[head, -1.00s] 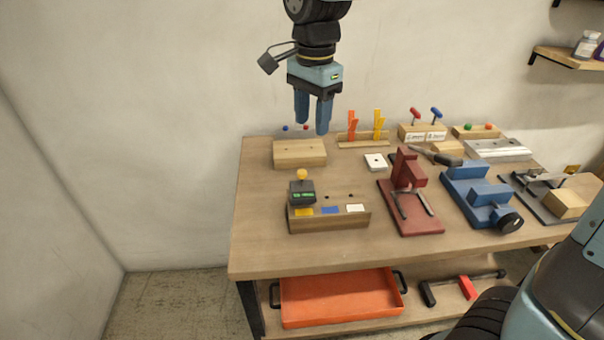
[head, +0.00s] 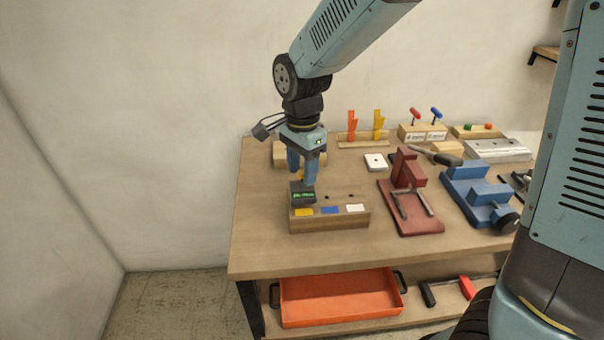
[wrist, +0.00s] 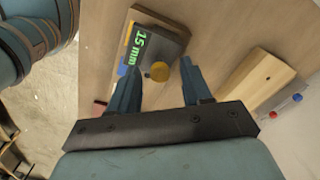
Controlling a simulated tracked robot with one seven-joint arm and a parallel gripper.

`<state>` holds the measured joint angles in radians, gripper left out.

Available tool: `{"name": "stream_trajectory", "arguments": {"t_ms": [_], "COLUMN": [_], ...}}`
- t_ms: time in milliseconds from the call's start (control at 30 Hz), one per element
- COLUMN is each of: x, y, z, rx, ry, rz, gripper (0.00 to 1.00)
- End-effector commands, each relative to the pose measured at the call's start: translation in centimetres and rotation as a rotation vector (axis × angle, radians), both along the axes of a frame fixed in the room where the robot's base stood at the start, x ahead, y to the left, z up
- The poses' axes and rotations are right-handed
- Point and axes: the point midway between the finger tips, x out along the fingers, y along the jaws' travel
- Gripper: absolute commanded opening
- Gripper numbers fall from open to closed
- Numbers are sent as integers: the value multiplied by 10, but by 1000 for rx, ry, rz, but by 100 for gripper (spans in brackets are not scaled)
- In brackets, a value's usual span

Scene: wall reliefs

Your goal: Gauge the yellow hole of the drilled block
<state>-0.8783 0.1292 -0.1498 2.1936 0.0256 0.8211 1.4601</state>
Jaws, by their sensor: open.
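The drilled block (head: 330,222) is a wooden block on the bench with yellow (head: 304,212), blue and white labels along its front. Two dark holes show behind the blue and white labels. A dark gauge (head: 302,197) with a lit green display and a yellow knob sits on the block's left end, behind the yellow label; its underside is hidden. In the wrist view its display (wrist: 137,44) reads "15 mm". My gripper (head: 301,181) is open above the gauge, pointing down. The yellow knob (wrist: 159,71) lies between the fingers, with gaps visible on both sides.
A plain wooden block (head: 279,155) stands behind, partly hidden by my gripper. A red fixture (head: 408,190) and a blue vise (head: 478,195) stand to the right. Racks of tools line the back. An orange tray (head: 340,298) is below. Bare bench lies in front of the drilled block.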

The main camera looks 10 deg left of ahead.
Motion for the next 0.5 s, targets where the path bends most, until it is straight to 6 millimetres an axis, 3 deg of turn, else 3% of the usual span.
{"name": "stream_trajectory", "arguments": {"t_ms": [200, 500], "x": [0, 0], "y": [0, 0], "z": [-17, -20], "rx": [1, 1], "ry": [-1, -1], "rz": [1, 0], "gripper": [48, 48]}}
